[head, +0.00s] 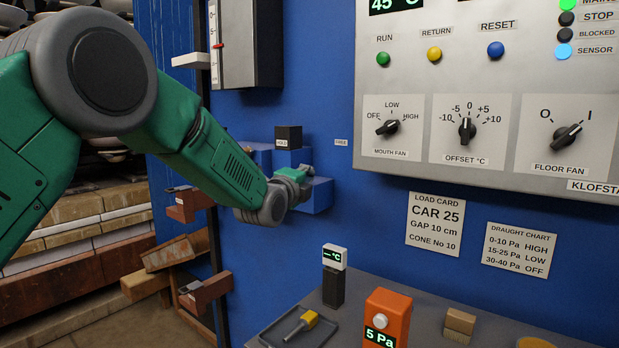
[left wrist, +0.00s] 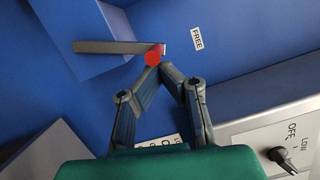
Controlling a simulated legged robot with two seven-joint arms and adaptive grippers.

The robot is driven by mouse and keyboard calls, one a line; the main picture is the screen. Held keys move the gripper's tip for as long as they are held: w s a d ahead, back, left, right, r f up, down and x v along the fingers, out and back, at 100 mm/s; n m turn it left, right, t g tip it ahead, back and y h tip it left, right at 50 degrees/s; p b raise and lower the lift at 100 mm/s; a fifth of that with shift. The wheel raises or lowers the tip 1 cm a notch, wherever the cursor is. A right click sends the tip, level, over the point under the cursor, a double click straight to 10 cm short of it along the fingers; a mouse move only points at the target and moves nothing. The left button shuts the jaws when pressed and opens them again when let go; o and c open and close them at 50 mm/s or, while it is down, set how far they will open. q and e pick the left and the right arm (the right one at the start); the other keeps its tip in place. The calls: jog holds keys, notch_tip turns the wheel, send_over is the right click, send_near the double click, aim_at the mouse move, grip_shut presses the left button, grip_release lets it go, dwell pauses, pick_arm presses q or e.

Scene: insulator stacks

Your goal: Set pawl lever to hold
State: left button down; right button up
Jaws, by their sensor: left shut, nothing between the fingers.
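The pawl lever (left wrist: 115,47) shows in the left wrist view as a grey bar with a red knob (left wrist: 153,55) at its end, beside a blue block (left wrist: 75,30). The knob end points toward the FREE label (left wrist: 197,39), which also shows in the head view (head: 341,142). My left gripper (left wrist: 166,68) is shut and empty, its fingertips right by the red knob; I cannot tell if they touch it. In the head view my left gripper (head: 303,174) is at the blue housing (head: 318,196) and hides the lever. A small label (head: 282,143) sits left of it. My right gripper is not in view.
The grey control panel (head: 480,180) with knobs stands out from the blue wall to the right. Below is a bench with an orange meter (head: 388,318), a dark display post (head: 334,285) and a tray (head: 300,330). Brown brackets (head: 205,290) stand at left.

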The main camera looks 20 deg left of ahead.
pick_arm(q)
jog(key=shift+w+a+r+n+p, duration=0.1)
jog(key=shift+a+r+n+p, duration=0.15)
jog(key=shift+a+n+p, duration=0.25)
jog(key=shift+w+a+r+n+p, duration=0.1)
jog(key=shift+a+r+n+p, duration=0.1)
jog(key=shift+a+n+p, duration=0.3)
jog(key=shift+w+a+r+n+g+p, duration=0.1)
jog(key=shift+w+a+n+g+p, duration=0.25)
jog(key=shift+a+n+p, duration=0.7)
jog(key=shift+w+a+r+n+g+p, duration=0.1)
jog(key=shift+w+a+n+g+p, duration=0.25)
jog(key=shift+a+n+p, duration=0.7)
jog(key=shift+w+a+r+n+g+p, duration=0.15)
jog(key=shift+w+a+n+p, duration=0.25)
jog(key=shift+a+n+p, duration=0.65)
jog(key=shift+d+f+m, duration=0.15)
jog(key=shift+d+m, duration=0.1)
